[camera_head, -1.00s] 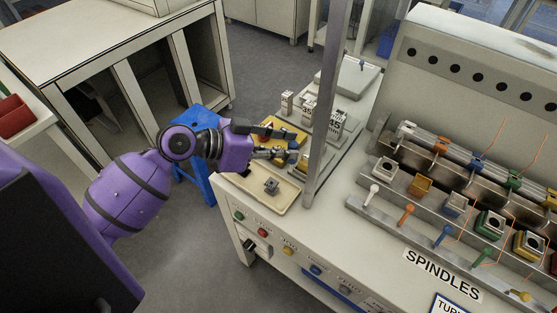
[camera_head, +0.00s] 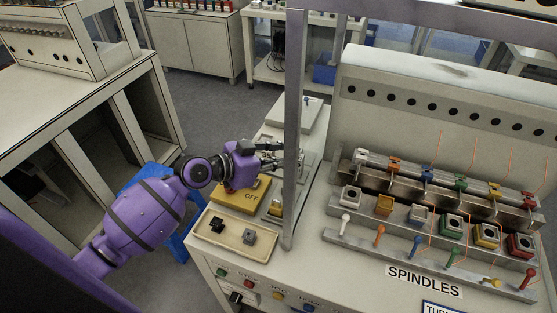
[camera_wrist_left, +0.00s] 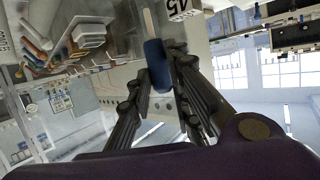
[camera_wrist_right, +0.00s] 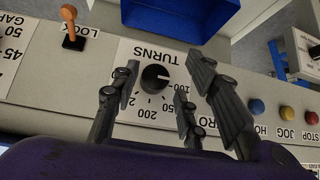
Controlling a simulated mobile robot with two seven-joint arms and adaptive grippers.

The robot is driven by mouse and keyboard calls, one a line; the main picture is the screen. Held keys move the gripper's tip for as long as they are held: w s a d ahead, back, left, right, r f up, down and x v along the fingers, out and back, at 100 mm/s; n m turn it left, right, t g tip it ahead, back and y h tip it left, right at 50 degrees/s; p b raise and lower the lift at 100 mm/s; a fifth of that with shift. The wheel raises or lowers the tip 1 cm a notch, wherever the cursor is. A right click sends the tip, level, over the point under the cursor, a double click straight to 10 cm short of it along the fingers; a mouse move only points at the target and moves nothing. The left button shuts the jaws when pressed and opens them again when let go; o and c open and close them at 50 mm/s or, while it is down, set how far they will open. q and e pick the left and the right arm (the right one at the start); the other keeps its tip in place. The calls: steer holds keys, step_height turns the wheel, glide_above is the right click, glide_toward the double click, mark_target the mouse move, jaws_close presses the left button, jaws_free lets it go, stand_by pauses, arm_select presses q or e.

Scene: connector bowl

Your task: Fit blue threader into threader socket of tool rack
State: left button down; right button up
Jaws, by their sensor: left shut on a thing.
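My left gripper (camera_head: 276,156) is over the back left of the bench, near the grey post. In the left wrist view, it (camera_wrist_left: 163,66) is shut on the blue threader (camera_wrist_left: 157,66), a rounded dark blue handle with a thin pale shaft (camera_wrist_left: 149,20) pointing away from the fingers. The threader is too small or hidden to make out in the head view. I cannot pick out the tool rack or its threader socket with certainty. My right gripper (camera_wrist_right: 168,72) is open and empty, with a black TURNS knob (camera_wrist_right: 155,78) seen between its fingers. It is outside the head view.
The upright grey post (camera_head: 292,130) stands right beside my left gripper. The spindle rack (camera_head: 440,215) fills the right side.

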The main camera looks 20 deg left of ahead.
arm_select(q)
steer(key=shift+a+f, duration=0.2)
arm_select(e)
steer(key=shift+s+a+f, duration=0.15)
steer(key=shift+f, duration=0.05)
arm_select(q)
step_height(320, 180, down, 4)
steer(key=b, duration=0.3)
arm_select(e)
steer(key=shift+s+d+f, duration=0.15)
steer(key=shift+d+f, duration=0.15)
steer(key=shift+f, duration=0.35)
steer(key=shift+s+d+f, duration=0.15)
steer(key=shift+d+f, duration=0.1)
steer(key=shift+f, duration=0.35)
steer(key=shift+s+a+f, duration=0.1)
steer(key=shift+s, duration=0.05)
arm_select(q)
steer(key=shift+f+b, duration=0.4)
steer(key=shift+f, duration=0.05)
arm_select(e)
steer(key=shift+s+a+f, duration=0.1)
steer(key=shift+s+f, duration=0.25)
steer(key=shift+f, duration=0.15)
